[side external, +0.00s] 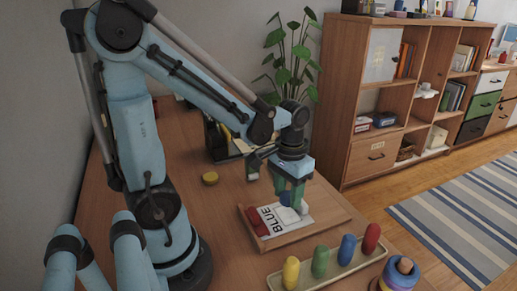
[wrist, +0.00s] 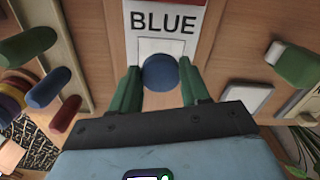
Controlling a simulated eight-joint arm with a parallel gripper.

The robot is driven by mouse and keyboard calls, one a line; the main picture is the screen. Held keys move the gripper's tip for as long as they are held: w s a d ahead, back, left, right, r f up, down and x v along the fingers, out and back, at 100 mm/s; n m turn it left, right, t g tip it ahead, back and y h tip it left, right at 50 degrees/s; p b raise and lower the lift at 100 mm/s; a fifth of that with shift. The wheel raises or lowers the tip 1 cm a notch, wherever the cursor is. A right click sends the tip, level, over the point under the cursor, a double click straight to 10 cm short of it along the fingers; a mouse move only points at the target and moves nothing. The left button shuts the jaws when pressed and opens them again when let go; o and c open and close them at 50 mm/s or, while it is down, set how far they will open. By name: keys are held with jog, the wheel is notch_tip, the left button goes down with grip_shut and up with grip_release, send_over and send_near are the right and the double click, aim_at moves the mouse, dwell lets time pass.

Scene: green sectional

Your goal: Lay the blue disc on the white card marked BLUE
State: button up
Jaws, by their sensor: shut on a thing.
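My gripper (wrist: 160,84) has its two green fingers on either side of the blue disc (wrist: 160,73), shut on it. In the side external view my gripper (side external: 290,196) points down over the wooden tray, with a bit of the blue disc (side external: 285,199) showing between the fingers. The white card marked BLUE (wrist: 163,22) lies under and just ahead of the disc, its lettering uncovered; it also shows in the side external view (side external: 270,219). The disc overlaps the blank part of the card in the wrist view. Whether it touches the card is unclear.
The card lies on a wooden tray (side external: 312,235) with a red piece (side external: 256,222) at its left. A rack with yellow (side external: 291,272), green, blue and red pegs stands in front, beside a ring stacker (side external: 400,273).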

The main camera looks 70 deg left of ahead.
aim_at(288, 196)
jog(key=shift+f, duration=1.95)
jog(key=shift+f, duration=0.1)
jog(key=o, duration=1)
notch_tip(288, 196, up, 12)
jog(key=shift+r, duration=0.1)
jog(key=shift+d+m+t, duration=0.4)
jog(key=shift+d+t, duration=0.2)
jog(key=shift+t, duration=0.2)
jog(key=shift+w+d+m+t, duration=0.2)
jog(key=shift+d+m+t, duration=0.35)
jog(key=shift+d+t, duration=0.65)
jog(key=shift+w+d+m+t, duration=0.2)
jog(key=shift+d+m+t, duration=0.4)
jog(key=shift+t, duration=1)
